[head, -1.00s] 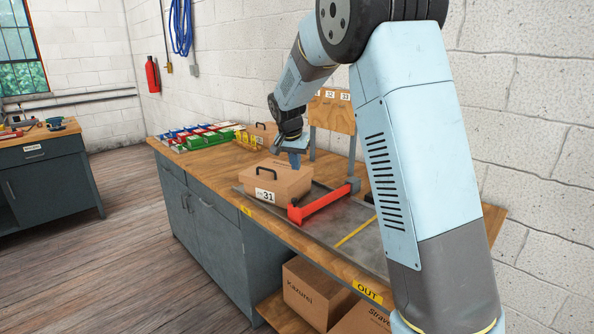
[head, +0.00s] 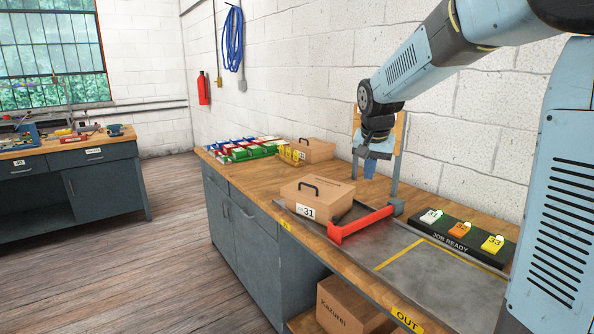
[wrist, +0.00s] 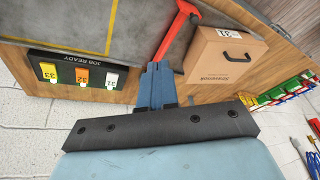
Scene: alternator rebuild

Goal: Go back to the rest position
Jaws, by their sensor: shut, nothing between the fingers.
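My gripper (head: 369,172) is shut and empty. It hangs in the air above the back of the workbench, in front of the upright wooden tag board (head: 396,134). In the wrist view my blue fingers (wrist: 155,84) are together, with nothing between them. The box marked 31 (head: 318,194) stands closed on the bench, to the left of the gripper and apart from it. It also shows in the wrist view (wrist: 217,68).
A red bar (head: 361,224) lies beside the box. The JOB READY rack (head: 458,242) holds tags 31, 32 and 33. Another box (head: 314,150) and coloured bins (head: 240,150) stand at the back left.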

